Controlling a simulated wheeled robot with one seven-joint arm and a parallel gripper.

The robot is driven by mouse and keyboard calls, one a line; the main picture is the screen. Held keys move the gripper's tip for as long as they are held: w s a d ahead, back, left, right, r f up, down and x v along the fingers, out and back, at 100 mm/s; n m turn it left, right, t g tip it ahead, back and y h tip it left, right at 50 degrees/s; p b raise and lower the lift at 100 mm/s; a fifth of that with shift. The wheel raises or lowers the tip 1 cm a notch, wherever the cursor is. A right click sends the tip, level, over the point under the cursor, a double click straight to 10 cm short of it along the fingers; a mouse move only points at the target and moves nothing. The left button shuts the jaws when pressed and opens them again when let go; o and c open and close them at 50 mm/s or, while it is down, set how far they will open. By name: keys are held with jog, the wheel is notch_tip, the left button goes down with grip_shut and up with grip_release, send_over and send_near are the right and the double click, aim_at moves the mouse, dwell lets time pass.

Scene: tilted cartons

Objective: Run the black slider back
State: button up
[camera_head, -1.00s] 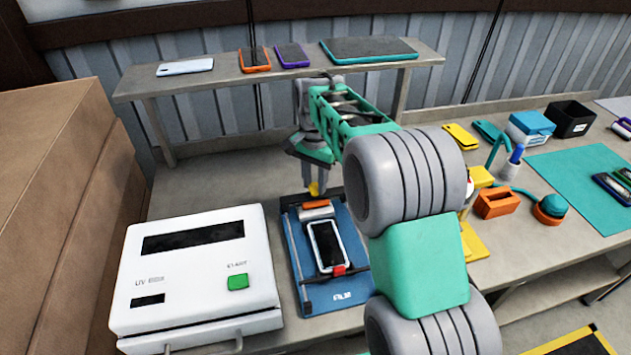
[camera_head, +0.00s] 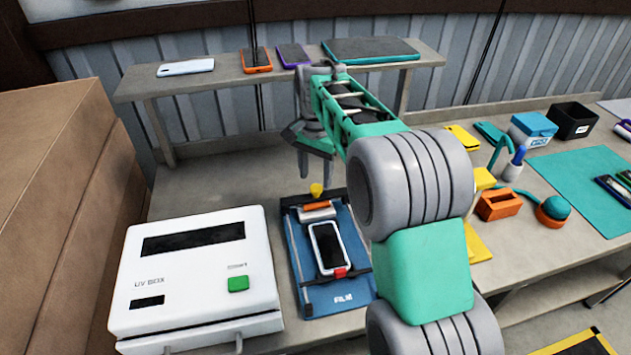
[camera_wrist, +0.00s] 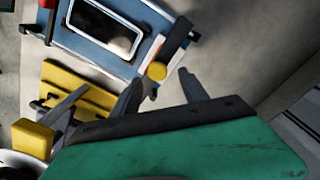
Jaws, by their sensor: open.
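A blue film board (camera_head: 337,298) lies on the bench with a white-framed phone (camera_head: 327,247) on it. Across the board's far end is a slider (camera_head: 319,210) with a grey bar and an orange strip; a dark part also shows there. My gripper (camera_head: 316,178) is open and empty, pointing down just above the knob. In the wrist view its fingertips (camera_wrist: 160,80) lie on either side of the knob, apart from it.
A white UV box (camera_head: 195,270) stands left of the board. A raised shelf (camera_head: 225,82) with phones and a tablet runs behind. Yellow and orange holders (camera_head: 498,204) and a teal mat (camera_head: 590,180) lie to the right. The bench behind the UV box is clear.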

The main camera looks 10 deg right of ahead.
aim_at(316, 186)
notch_tip(316, 186, up, 5)
jog(key=shift+f, duration=0.2)
jog(key=shift+r, duration=0.25)
jog(key=shift+s+r, duration=0.1)
jog(key=shift+s, duration=0.1)
jog(key=s+f+n+t, duration=0.1)
jog(key=s+n, duration=0.2)
jog(key=s, duration=0.4)
jog(key=s+f+n+t, duration=0.1)
jog(key=s+f+n, duration=0.1)
jog(key=s, duration=0.6)
jog(key=s+f+n+t, duration=0.1)
jog(key=s+f+n, duration=0.1)
jog(key=s+n, duration=0.2)
jog(key=shift+s+a+f+t, duration=0.1)
jog(key=shift+s+t, duration=0.05)
jog(key=shift+s, duration=0.7)
jog(key=shift+s+a+f+t, duration=0.1)
jog(key=shift+s+t, duration=0.05)
jog(key=shift+s, duration=0.7)
jog(key=shift+f, duration=0.15)
